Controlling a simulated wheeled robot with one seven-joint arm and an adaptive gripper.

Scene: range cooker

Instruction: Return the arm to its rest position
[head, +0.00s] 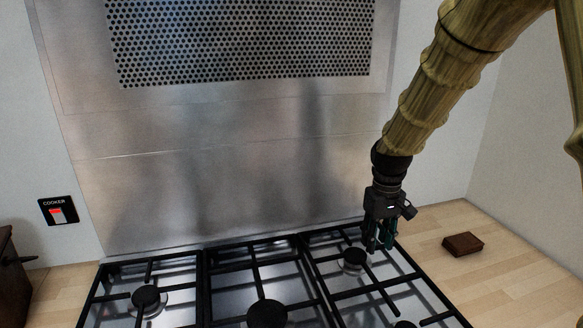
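My gripper (379,243) hangs from my arm, which comes in from the upper right. It points down over the back right part of the hob (210,258), close to the rear right burner (354,260). The fingers are dark and small in the picture, so their opening cannot be made out. I see no object held between them. Whether the fingertips touch the pan support cannot be told.
A small brown block (463,244) lies on the wooden counter (500,285) right of the hob. A steel splashback (230,190) rises behind the hob. A red cooker switch (57,213) is on the left wall. A dark brown object (12,285) stands at far left.

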